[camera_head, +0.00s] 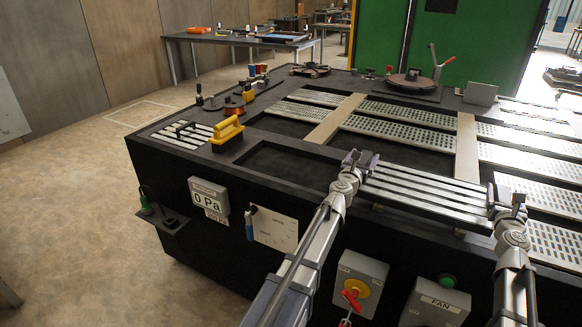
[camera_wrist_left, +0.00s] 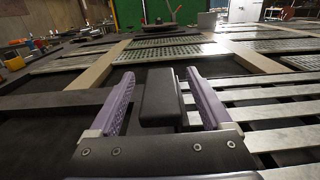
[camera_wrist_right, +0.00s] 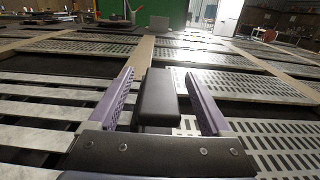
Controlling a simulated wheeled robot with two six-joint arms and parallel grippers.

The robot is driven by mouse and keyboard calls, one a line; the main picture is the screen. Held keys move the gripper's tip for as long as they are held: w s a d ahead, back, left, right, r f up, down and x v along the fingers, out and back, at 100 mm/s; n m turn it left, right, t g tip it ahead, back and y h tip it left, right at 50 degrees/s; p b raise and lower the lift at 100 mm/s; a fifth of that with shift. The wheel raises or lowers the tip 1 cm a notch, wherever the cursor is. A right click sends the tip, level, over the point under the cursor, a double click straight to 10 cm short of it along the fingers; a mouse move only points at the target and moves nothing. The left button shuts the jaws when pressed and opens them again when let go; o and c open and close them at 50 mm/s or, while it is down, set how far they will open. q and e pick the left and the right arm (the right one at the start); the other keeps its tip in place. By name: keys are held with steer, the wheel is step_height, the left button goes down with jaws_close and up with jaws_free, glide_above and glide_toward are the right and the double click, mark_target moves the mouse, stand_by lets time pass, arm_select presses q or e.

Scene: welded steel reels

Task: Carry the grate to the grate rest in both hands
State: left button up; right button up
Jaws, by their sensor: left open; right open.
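The grate (camera_head: 425,196), a panel of pale parallel metal slats, lies in the black table top at the front, between my two grippers. My left gripper (camera_head: 360,160) is open at its left end; in the left wrist view a black handle block (camera_wrist_left: 160,98) stands between the parted purple fingers. My right gripper (camera_head: 507,195) is open at its right end, with another black handle (camera_wrist_right: 158,98) between its fingers. Slats of the grate also show in the left wrist view (camera_wrist_left: 270,120). I cannot tell for certain which thing is the grate rest.
An empty rectangular opening (camera_head: 290,162) lies left of the grate. Perforated panels (camera_head: 400,130) and tan bars (camera_head: 335,119) cover the table behind.

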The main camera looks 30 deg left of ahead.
arm_select(q)
steer(key=shift+o, duration=0.3)
steer(key=shift+o, duration=1.1)
arm_select(e)
steer(key=shift+o, duration=1.4)
